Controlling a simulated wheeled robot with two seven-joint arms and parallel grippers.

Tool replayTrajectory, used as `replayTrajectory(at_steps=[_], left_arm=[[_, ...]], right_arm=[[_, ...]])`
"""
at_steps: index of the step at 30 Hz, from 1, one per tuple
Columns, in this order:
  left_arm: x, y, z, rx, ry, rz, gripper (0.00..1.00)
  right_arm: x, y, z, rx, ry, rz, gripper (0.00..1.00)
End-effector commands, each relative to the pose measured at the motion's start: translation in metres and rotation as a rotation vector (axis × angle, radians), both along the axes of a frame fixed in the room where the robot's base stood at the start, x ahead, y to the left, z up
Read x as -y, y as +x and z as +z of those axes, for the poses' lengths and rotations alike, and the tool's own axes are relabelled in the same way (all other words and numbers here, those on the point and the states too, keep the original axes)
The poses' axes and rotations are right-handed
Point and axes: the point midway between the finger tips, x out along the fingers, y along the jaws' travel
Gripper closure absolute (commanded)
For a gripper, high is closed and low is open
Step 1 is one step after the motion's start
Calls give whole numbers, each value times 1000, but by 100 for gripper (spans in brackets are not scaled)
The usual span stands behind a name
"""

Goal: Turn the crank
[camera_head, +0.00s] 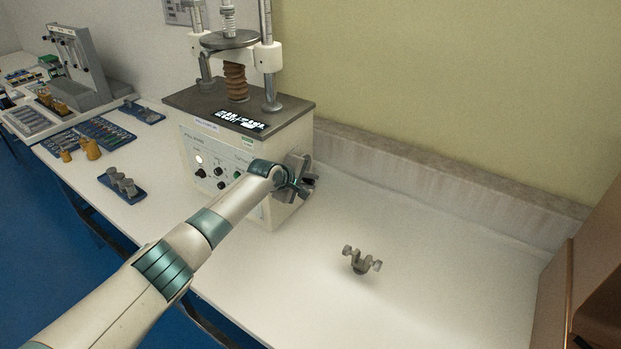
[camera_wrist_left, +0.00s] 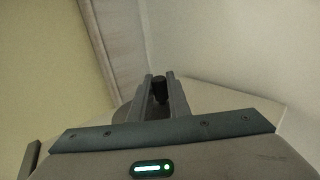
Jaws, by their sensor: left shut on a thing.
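The crank (camera_head: 294,162) is a grey part on the right side of the white hardness tester (camera_head: 225,150), partly hidden behind my left gripper. My left arm comes in from the lower left, and my left gripper (camera_head: 306,184) is at the crank. In the left wrist view, the black crank handle (camera_wrist_left: 159,88) stands between the two grey fingers of my left gripper (camera_wrist_left: 161,92), which is shut on it. A rounded grey edge, probably the crank's disc, shows beside the left finger. My right gripper is not in view.
A small grey metal fixture (camera_head: 361,262) lies on the white table (camera_head: 430,290) right of the tester. The table around it is clear. Trays with weights (camera_head: 122,186) and another instrument (camera_head: 85,70) stand at left. A brown panel (camera_head: 550,290) stands at the right edge.

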Motion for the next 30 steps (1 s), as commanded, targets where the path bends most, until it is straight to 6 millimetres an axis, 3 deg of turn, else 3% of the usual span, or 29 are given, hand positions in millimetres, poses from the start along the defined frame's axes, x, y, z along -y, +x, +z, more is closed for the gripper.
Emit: replayTrajectory(at_steps=[9, 26, 27, 29, 30], left_arm=[[-2, -3, 0, -75, 55, 0, 100], [-4, -4, -2, -96, 73, 1, 100], [-4, -4, -2, -96, 73, 1, 79], [-4, -4, -2, -96, 73, 1, 65], [-3, -3, -1, -95, 72, 1, 65]], right_arm=[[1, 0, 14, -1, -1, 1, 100], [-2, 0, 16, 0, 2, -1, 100], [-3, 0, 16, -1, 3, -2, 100], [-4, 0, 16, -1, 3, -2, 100], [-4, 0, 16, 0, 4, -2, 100]])
